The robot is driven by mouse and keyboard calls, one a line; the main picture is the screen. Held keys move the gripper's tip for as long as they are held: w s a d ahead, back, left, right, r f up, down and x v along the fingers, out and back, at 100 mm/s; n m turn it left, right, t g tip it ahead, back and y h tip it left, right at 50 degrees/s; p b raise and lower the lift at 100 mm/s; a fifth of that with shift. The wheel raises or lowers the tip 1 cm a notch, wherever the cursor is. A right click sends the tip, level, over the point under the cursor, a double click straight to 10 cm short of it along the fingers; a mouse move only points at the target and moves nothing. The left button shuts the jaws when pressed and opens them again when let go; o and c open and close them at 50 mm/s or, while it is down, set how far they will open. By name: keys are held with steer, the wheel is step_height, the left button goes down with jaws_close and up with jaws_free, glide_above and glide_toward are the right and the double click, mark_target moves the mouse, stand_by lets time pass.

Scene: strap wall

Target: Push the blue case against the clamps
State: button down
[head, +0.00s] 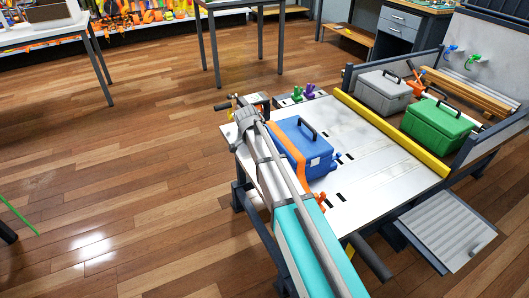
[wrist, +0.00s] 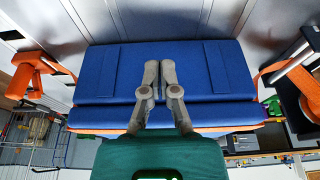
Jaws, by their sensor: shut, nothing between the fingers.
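The blue case (head: 308,148), with a dark top handle, sits on the pale worktable beside my arm. In the wrist view its blue side (wrist: 160,75) fills the middle. My gripper (wrist: 160,72) is shut and empty, its fingers overlapping that side; I cannot tell whether they touch it. An orange strap (head: 288,150) runs along the near side of the case. Orange clamp-like fittings stand left (wrist: 32,75) and right (wrist: 301,75) of the case in the wrist view. Contact between case and clamps is unclear.
A yellow bar (head: 390,135) crosses the worktable (head: 365,185). Beyond it stand a grey case (head: 382,93) and a green case (head: 437,124). Bare slotted tabletop lies between the blue case and the bar. Small green and purple items (head: 303,92) stand at the back edge.

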steer(key=shift+p+v, duration=2.5)
steer(key=shift+v, duration=0.4)
steer(key=shift+d, duration=0.1)
steer(key=s+d+n+y, duration=0.1)
steer(key=s+d+n, duration=0.35)
steer(key=s, duration=0.35)
steer(key=s+d+n+g+y, duration=0.1)
steer(key=s+d+n, duration=0.35)
steer(key=s, duration=0.35)
steer(key=s+d+n+y, duration=0.1)
steer(key=s+d+n, duration=0.35)
steer(key=s, duration=0.35)
step_height(320, 180, up, 19)
steer(key=p, duration=2)
steer(key=shift+w+a+r, duration=0.2)
steer(key=shift+w+a, duration=0.1)
steer(key=shift+w, duration=0.1)
